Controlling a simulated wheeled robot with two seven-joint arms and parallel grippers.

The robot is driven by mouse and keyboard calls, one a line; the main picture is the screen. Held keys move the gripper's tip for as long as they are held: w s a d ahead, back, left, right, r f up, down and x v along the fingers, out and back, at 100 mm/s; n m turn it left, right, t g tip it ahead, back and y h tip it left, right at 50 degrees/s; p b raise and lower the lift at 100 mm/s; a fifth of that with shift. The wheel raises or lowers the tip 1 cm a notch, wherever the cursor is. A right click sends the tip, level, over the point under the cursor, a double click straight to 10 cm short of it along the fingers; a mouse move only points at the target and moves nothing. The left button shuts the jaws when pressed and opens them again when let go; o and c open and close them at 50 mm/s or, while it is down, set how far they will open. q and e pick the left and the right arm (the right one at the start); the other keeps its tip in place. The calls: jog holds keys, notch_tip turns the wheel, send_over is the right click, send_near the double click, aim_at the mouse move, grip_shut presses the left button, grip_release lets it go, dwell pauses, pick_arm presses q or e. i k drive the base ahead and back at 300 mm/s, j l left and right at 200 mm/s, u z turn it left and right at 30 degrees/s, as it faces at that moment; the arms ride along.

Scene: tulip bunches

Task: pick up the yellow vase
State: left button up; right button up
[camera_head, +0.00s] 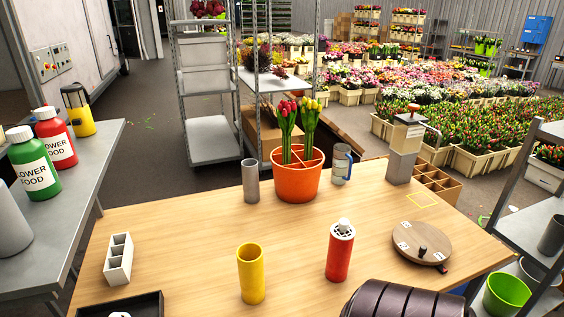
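The yellow vase (251,273) is a plain, open-topped cylinder. It stands upright on the wooden table (190,225), near the front and left of the middle. Its inside looks empty. Nothing touches it, and its whole height shows.
A red canister (340,251) stands right of the vase, a grey cylinder (250,181) behind it. An orange pot (296,185) holds tulips. A white compartment holder (118,258) and black tray (150,305) are left.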

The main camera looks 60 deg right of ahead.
aim_at(249, 258)
jog(key=z, duration=1.55)
